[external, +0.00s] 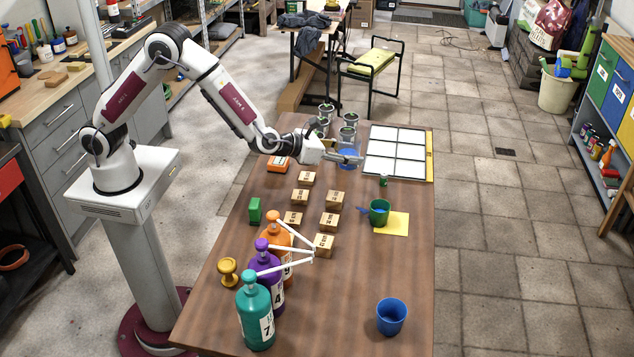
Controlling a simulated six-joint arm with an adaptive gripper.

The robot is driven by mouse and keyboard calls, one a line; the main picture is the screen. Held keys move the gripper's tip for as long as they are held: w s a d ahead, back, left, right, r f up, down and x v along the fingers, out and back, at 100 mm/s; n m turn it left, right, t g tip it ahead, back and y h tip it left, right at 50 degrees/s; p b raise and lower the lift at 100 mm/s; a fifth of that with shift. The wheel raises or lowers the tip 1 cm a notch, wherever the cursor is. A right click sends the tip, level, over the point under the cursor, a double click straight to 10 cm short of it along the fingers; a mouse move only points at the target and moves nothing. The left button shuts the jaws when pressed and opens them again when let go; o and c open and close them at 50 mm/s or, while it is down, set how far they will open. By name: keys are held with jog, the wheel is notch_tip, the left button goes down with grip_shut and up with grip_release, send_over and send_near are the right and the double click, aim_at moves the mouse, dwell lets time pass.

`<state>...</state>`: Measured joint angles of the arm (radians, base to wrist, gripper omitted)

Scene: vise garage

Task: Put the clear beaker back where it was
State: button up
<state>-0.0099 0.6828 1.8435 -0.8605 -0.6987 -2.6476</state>
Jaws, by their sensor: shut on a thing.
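The clear beaker (348,167) shows as a bluish see-through shape near the far end of the table, left of the white grid board. My gripper (350,158) reaches in from the left, lies roughly level and is shut on the beaker. The fingers cover part of the beaker. I cannot tell whether its bottom touches the table.
Several grey metal canisters (348,133) stand just behind my gripper. The white grid board (398,153) lies to the right. Wooden blocks (330,222), a green cup (379,212), a blue cup (391,316) and large pump bottles (255,315) stand nearer. The table's right front is mostly clear.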

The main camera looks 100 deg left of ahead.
jog(key=shift+r, duration=0.75)
jog(key=w+d+m+t+h, duration=0.1)
jog(key=w+d+m+h, duration=0.4)
jog(key=d, duration=0.8)
jog(key=w+d+m+t+h, duration=0.1)
jog(key=w+d+h, duration=0.1)
jog(key=w+d, duration=0.85)
notch_tip(320, 180, down, 5)
jog(key=s+d, duration=0.2)
jog(key=shift+s, duration=0.35)
jog(key=shift+d+f, duration=0.1)
jog(key=shift+f, duration=3)
jog(key=shift+f, duration=1.85)
jog(key=shift+f, duration=0.15)
